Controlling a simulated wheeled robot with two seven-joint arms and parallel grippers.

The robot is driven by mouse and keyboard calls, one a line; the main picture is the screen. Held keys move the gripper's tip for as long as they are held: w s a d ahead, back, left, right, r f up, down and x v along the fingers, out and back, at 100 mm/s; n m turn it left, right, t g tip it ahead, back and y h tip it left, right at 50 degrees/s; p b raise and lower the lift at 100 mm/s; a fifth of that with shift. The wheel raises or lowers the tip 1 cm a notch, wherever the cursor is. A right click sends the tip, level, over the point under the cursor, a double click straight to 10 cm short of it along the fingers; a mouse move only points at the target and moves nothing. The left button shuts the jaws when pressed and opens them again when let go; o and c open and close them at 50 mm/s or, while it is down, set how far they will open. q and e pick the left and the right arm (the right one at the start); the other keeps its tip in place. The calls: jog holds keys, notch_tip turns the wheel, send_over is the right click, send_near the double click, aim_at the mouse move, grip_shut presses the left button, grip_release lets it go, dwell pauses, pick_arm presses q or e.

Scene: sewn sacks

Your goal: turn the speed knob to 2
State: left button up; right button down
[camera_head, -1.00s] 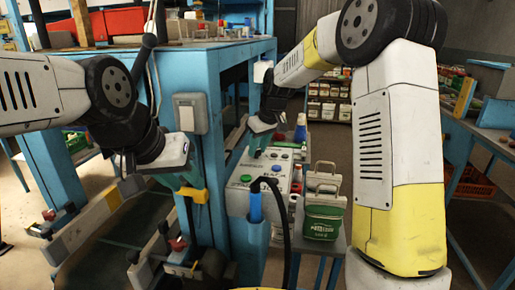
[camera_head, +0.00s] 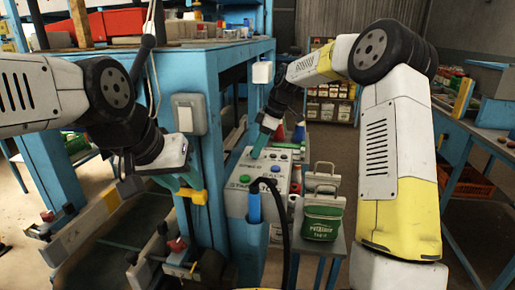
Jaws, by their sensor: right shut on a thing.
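The grey control box (camera_head: 240,200) stands on a small table right of the blue frame. Its top panel carries a green button (camera_head: 245,178), a blue button (camera_head: 275,169) and other small controls. My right gripper (camera_head: 256,155) reaches down onto the back of this panel, its teal fingers shut on the speed knob, which they hide. The knob's pointer and scale cannot be read. My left gripper (camera_head: 188,180) is left of the box, beside the blue post and near a yellow part. Its fingers are partly hidden, and I cannot tell whether they are open.
A black cable (camera_head: 284,215) arches over the box's front. The blue frame (camera_head: 213,150) rises close on the left. A side bench (camera_head: 462,128) stands at the right, with open floor before it.

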jog(key=shift+n, duration=0.3)
dwell(0.4)
jog(key=c, duration=1.1)
grip_release()
jog(key=shift+o, duration=0.2)
jog(key=v, duration=0.7)
jog(key=shift+r, duration=0.4)
jog(key=shift+w+d, duration=0.15)
